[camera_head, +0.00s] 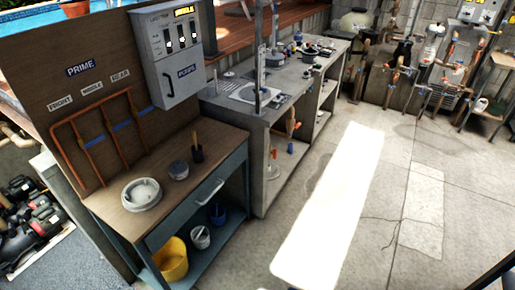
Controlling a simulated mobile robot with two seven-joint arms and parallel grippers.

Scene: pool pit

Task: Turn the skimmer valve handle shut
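No handle that I can identify as the skimmer valve handle shows clearly. Pipework with small orange-red parts (453,47) stands against the far wall at the upper right, too small to read any label or handle position. An orange-brown fitting (291,122) shows at the front of the grey counter in the middle. Neither of my grippers is in view.
A wooden-topped workbench (105,208) with a white round dish (141,194) stands at the left. A grey control box (170,50) hangs above it. A yellow bucket (171,262) sits below. The concrete floor (385,190) at centre right is clear.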

